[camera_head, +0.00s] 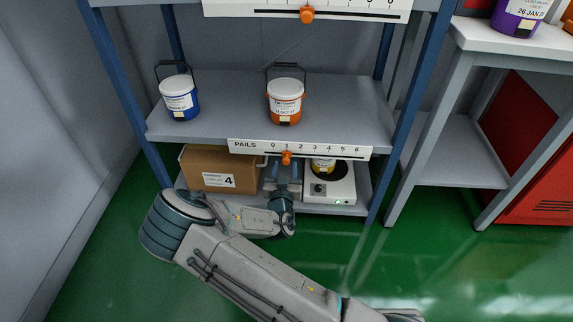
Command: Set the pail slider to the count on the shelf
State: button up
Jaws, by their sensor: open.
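The PAILS scale (247,146) is a white strip marked 0 to 6 on the front edge of the middle shelf (225,122). Its orange slider knob (286,158) stands at about 1. On that shelf are a blue pail (180,104) with a white lid at the left and an orange pail (285,108) with a white lid near the middle. My gripper (285,167) is open, just below the knob in the picture. Whether its fingers straddle or touch the knob I cannot tell.
Another scale with an orange knob (307,14) is above. A purple pail (518,14) stands on the right bench (490,37).

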aim_at(286, 163)
jog(key=shift+w+d+b, duration=0.1)
jog(key=shift+w+b, duration=0.25)
jog(key=shift+w, duration=1.5)
